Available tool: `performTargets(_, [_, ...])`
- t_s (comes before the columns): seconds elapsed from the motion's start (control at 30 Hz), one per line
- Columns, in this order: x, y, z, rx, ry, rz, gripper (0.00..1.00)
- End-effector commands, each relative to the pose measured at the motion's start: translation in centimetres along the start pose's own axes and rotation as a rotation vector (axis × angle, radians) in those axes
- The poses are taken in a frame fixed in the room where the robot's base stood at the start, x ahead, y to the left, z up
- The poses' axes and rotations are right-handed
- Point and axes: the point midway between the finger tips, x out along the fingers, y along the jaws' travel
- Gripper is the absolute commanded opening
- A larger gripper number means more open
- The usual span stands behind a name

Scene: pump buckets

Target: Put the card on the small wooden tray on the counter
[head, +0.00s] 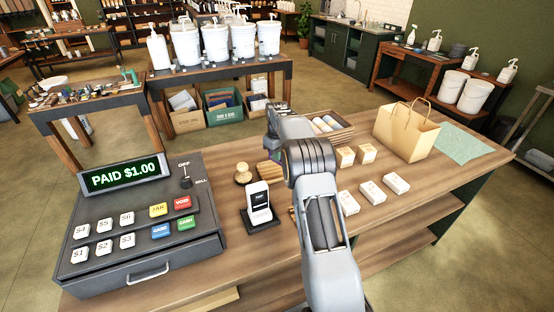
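A small slatted wooden piece (269,171), likely the small wooden tray, lies on the counter (215,168) behind the white card terminal. My grey arm partly covers its right side. I cannot make out a card. My arm rises from the bottom edge and bends over the middle of the counter. The end of my arm is small, dark and mostly behind its own links, near the counter's far edge. I cannot make out the fingertips or whether they hold anything.
A cash register (140,232) reading "PAID $1.00" fills the counter's left. The white card terminal (258,198) stands on a black base beside a wooden-knobbed stamp (243,173). Small boxes (372,193), a paper bag (405,133) and a green cloth (462,143) are right of my arm.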

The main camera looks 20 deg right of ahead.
Motion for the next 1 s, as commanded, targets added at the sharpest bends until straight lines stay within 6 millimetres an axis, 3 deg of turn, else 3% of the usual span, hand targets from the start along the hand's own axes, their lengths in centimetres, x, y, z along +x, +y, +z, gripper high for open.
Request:
performTargets(0.2, [1.7, 1.1, -1.1, 0.002, 0.000, 0.000, 0.00])
performTargets(0.47, [2.6, 1.6, -1.5, 0.002, 0.000, 0.000, 0.00])
performTargets(0.73, [5.4, 1.5, -1.4, 0.002, 0.000, 0.000, 0.00])
performTargets(1.0, [5.7, 1.5, -1.4, 0.002, 0.001, 0.000, 0.00])
